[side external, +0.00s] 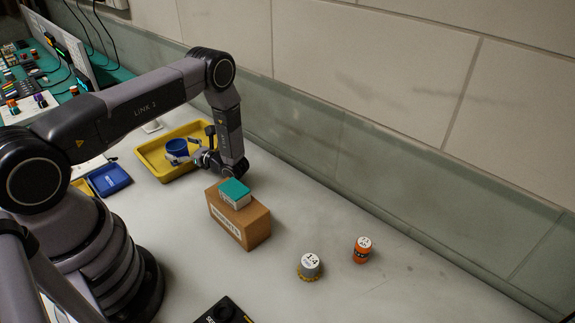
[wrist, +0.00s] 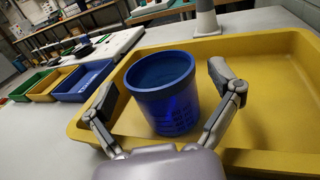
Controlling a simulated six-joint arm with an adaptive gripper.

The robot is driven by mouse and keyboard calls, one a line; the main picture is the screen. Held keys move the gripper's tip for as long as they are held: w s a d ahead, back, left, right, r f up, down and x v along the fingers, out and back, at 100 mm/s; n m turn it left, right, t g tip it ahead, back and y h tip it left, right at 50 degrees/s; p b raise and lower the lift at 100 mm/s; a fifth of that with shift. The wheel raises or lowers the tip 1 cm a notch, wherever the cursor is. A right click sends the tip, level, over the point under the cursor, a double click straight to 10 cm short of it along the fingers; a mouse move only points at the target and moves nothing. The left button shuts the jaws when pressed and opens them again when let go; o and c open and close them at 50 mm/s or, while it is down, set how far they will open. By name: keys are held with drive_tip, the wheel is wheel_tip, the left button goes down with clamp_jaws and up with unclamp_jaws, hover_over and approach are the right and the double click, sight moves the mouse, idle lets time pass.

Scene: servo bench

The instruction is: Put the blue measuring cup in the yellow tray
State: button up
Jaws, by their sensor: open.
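The blue measuring cup (wrist: 165,95) stands upright inside the yellow tray (wrist: 275,85) in the wrist view. The cup (side external: 177,147) and the tray (side external: 153,163) also show at the left of centre in the side view. My gripper (wrist: 160,88) is open, with one finger on each side of the cup. A gap shows between the cup and the right finger; whether the left finger touches it I cannot tell. In the side view my gripper (side external: 190,150) is low over the tray, partly hiding the cup and the tray's right part.
A brown box (side external: 238,217) with a teal-topped block (side external: 235,193) on it stands close to my wrist. A white-topped knob (side external: 309,266) and an orange container (side external: 362,250) are at the right. Blue (wrist: 84,82), yellow and green bins line up left of the tray. The right bench is mostly clear.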

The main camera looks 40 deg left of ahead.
drive_tip(key=v, duration=1)
drive_tip(key=shift+d+r, duration=0.15)
drive_tip(key=shift+d, duration=0.1)
drive_tip(key=s+d+r+n+h, duration=0.2)
drive_tip(key=r+n+h, duration=0.3)
drive_tip(key=r, duration=0.7)
drive_tip(key=s+d+r+n+h, duration=0.1)
drive_tip(key=d+r+n+h, duration=0.25)
drive_tip(key=r, duration=0.85)
drive_tip(key=s+d+r+n+t+h, duration=0.3)
drive_tip(key=s+d+r+t+h, duration=0.1)
drive_tip(key=s, duration=0.5)
drive_tip(key=s+d+r+n+t+h, duration=0.3)
drive_tip(key=s+d+r+t+h, duration=0.2)
drive_tip(key=s+r, duration=0.4)
drive_tip(key=shift+d+t, duration=0.7)
drive_tip(key=shift+t, duration=0.1)
drive_tip(key=shift+n, duration=0.25)
